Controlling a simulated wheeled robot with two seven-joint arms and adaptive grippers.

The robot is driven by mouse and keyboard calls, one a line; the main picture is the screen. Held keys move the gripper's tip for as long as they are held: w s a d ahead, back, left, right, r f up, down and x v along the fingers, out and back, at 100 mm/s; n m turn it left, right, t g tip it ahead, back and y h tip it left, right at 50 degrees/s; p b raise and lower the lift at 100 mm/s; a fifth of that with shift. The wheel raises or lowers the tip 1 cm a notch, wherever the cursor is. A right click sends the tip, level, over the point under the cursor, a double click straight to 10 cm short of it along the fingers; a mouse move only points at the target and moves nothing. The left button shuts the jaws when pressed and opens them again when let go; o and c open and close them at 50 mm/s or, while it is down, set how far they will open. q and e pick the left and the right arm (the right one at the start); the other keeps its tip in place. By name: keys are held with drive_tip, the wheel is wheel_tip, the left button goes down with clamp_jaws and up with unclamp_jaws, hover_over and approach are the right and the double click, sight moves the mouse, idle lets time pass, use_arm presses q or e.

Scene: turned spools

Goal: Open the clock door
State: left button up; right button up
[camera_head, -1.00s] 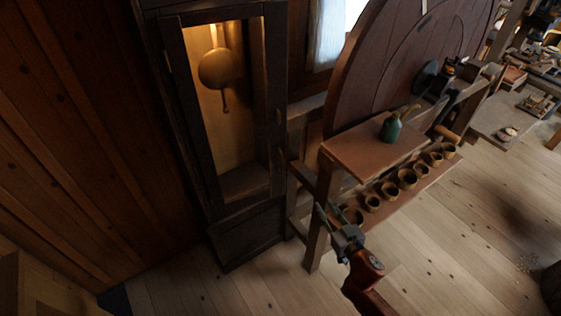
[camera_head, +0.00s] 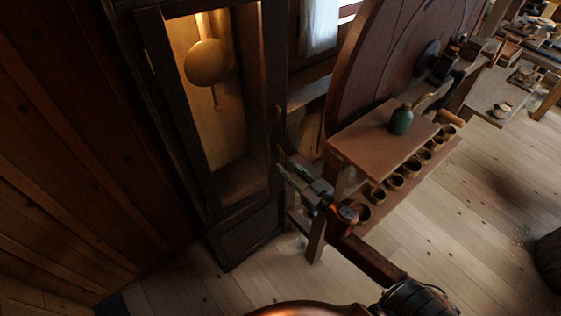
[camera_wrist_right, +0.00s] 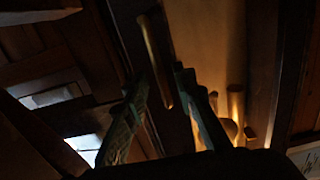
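The clock is a tall dark wooden case with a framed door (camera_head: 157,75), shut as far as I can see, in the head view. A brass pendulum (camera_head: 207,62) hangs behind it in a lit interior. A thin brass handle (camera_wrist_right: 155,62) is on the door frame in the right wrist view. My right gripper (camera_head: 287,167) is low at the clock's right edge, below the handle's height. In the right wrist view its two fingers (camera_wrist_right: 162,76) are apart, with the handle appearing between their tips; I cannot tell its depth. My left gripper is not in view.
A wooden stand beside the clock carries a green bottle (camera_head: 401,120) on its upper shelf (camera_head: 375,140) and several small cups below. A big round wooden wheel (camera_head: 385,50) stands behind it. A plank wall is on the left. The floor (camera_head: 440,220) at right is open.

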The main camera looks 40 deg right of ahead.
sight(282, 162)
drive_tip(key=w, duration=0.2)
drive_tip(key=shift+w+a, duration=0.1)
drive_tip(key=shift+w, duration=0.4)
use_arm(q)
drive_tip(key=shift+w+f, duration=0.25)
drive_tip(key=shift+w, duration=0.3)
use_arm(e)
clamp_jaws()
